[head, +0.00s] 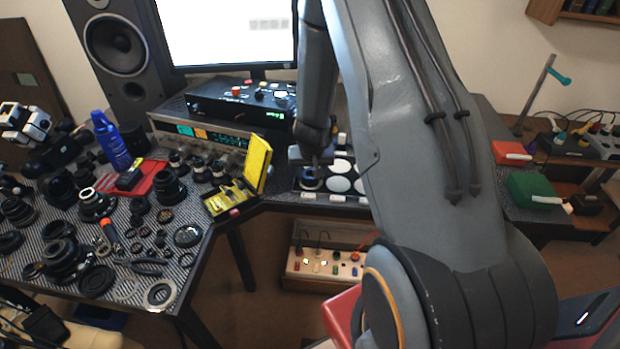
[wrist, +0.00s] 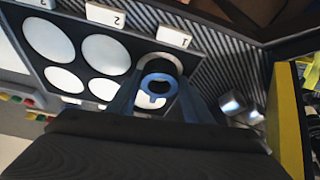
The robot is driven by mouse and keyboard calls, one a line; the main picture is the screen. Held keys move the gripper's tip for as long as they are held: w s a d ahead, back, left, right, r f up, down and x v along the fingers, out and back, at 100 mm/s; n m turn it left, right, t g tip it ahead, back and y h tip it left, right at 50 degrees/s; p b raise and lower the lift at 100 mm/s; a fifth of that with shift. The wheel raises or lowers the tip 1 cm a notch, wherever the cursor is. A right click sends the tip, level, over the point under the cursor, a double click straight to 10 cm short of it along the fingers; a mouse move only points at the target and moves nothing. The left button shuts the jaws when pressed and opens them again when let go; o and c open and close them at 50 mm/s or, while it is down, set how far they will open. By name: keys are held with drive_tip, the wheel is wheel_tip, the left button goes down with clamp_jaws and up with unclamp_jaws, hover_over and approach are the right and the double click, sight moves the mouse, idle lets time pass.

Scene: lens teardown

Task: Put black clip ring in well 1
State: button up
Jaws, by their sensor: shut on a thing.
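The clip ring (wrist: 146,84), dark and bluish in this light, is between the fingers of my gripper (wrist: 160,100) in the wrist view. My gripper is shut on it. The ring overlaps the white round well 1 (wrist: 165,58), beside the label "1" (wrist: 173,37); whether it touches the well floor I cannot tell. The black tray (wrist: 142,47) has several more white wells to the left, one beside the label "2" (wrist: 105,15). In the head view my gripper (head: 312,160) is over the left end of the tray, and my arm hides the tray's right part.
A yellow open box (head: 257,165) stands just left of the tray; its yellow side also shows at the right in the wrist view (wrist: 288,120). Small metal cylinders (wrist: 240,105) stand near it. The left table is crowded with lens parts. A stereo unit (head: 240,100) stands behind.

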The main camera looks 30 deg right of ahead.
drive_tip(key=shift+f, duration=0.3)
drive_tip(key=shift+f, duration=0.1)
drive_tip(key=o, duration=1)
drive_tip(key=s+a+r+n+y+p, duration=0.1)
drive_tip(key=s+a+r, duration=0.25)
drive_tip(key=r, duration=0.35)
drive_tip(key=s+a+r+n+p, duration=0.1)
drive_tip(key=s+a+r+p, duration=0.2)
drive_tip(key=r, duration=0.4)
drive_tip(key=s+a+r+y, duration=0.1)
drive_tip(key=s+a+r, duration=0.2)
drive_tip(key=a+r, duration=0.3)
drive_tip(key=s+a+r+n+g, duration=0.1)
drive_tip(key=s+r, duration=0.2)
drive_tip(key=s, duration=0.3)
drive_tip(key=s+a+r+n, duration=0.2)
drive_tip(key=s+r, duration=0.1)
drive_tip(key=s, duration=0.4)
drive_tip(key=shift+a+r+g, duration=0.2)
drive_tip(key=shift+r+g, duration=0.15)
drive_tip(key=shift+g, duration=0.05)
